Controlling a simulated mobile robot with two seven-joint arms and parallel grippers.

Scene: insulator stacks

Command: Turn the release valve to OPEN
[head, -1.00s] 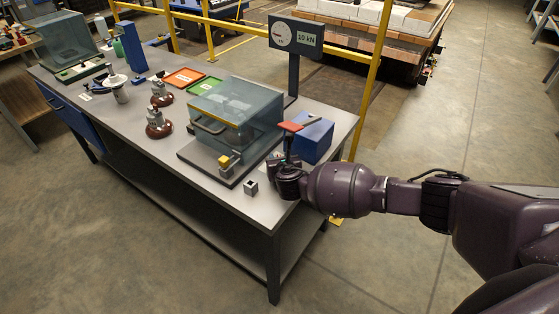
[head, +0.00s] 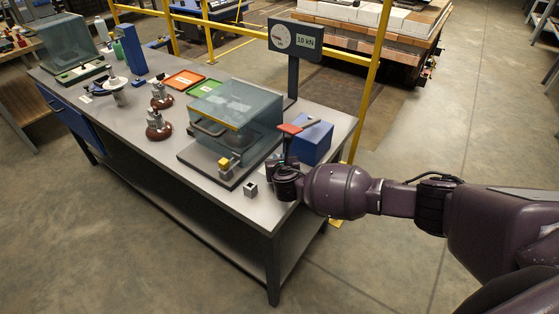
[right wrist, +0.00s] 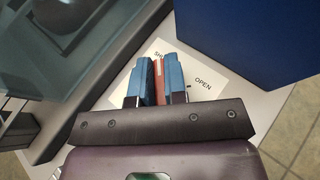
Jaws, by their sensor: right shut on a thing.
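The release valve's red handle (right wrist: 158,80) shows in the right wrist view as a narrow strip between two blue fingers. My right gripper (right wrist: 159,82) is shut on it. Beneath lies a white plate (right wrist: 208,83) printed OPEN on the right; a partly covered word starting "SH" is at upper left. The handle stands between the two words. In the head view my right gripper (head: 284,165) is low at the table's right end. A red bar (head: 290,128) shows just above it; I cannot tell if it belongs to the valve. My left gripper is not in view.
A blue box (head: 312,145) stands right beside the gripper. A clear-walled case (head: 235,112) with a yellow-topped latch is to the left. A small grey block (head: 251,189) lies near the front edge. A gauge (head: 295,39) reading 10 kN stands behind.

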